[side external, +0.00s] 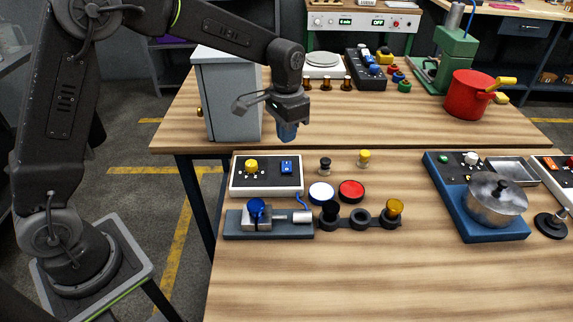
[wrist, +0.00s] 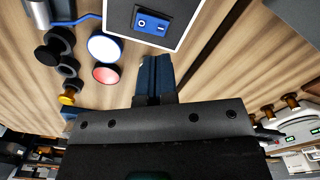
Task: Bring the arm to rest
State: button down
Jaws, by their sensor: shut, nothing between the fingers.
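My gripper (side external: 288,131) hangs from my arm, fingers pointing down, in the side view. Its blue fingers are together with nothing between them. It appears above the wooden tables, behind the white control box (side external: 240,189), and it touches nothing that I can see. In the wrist view the shut fingers (wrist: 154,78) point toward the control box (wrist: 176,38) with its blue switch (wrist: 152,22). The exact height of the fingertips above the table is hard to tell.
A grey cabinet (side external: 228,98) stands close left of my gripper. White (side external: 320,192) and red (side external: 351,191) discs, knobs and a blue-grey fixture (side external: 235,223) sit in front. A silver pot (side external: 494,203) stands right, a red pot (side external: 468,98) behind. The near table's front (side external: 400,285) is clear.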

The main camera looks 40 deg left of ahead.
jog(key=s+a+r+n+t, duration=0.2)
jog(key=s+r+t, duration=0.1)
jog(key=s+r, duration=0.9)
jog(key=s+n+t, duration=0.1)
jog(key=s+t, duration=0.1)
jog(key=s, duration=1.1)
jog(key=shift+s+a+f+t, duration=0.25)
jog(key=shift+s+f+t, duration=0.05)
jog(key=shift+f, duration=0.15)
